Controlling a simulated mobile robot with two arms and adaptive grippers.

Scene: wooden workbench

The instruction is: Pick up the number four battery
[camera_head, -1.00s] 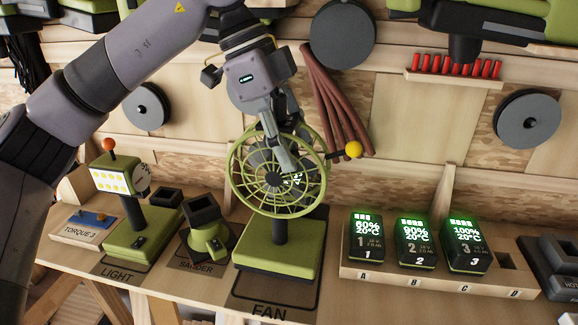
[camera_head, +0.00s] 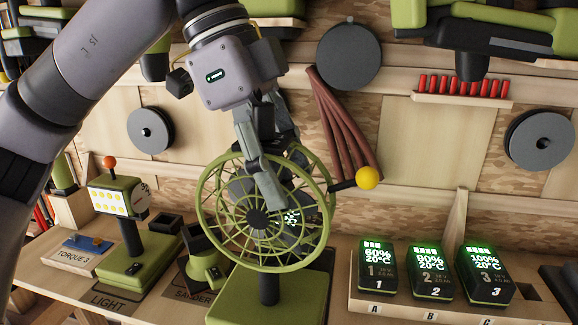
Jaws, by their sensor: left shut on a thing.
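My left gripper (camera_head: 275,190) reaches down at the green fan (camera_head: 265,225) and is shut on a dark battery (camera_head: 292,222) with a lit green-white display. The fan's round cage overlaps the battery, and its number cannot be read. Batteries 1 (camera_head: 377,268), 2 (camera_head: 430,272) and 3 (camera_head: 485,275) stand upright in the wooden rack (camera_head: 420,312), showing 60%, 90% and 100%. My right gripper is not in view.
Left of the fan stand a sander (camera_head: 205,265) and a light (camera_head: 135,255) with a red knob. A yellow ball (camera_head: 367,178) on a dark rod sticks out at the fan's right. Red cylinders (camera_head: 463,86) line a shelf above.

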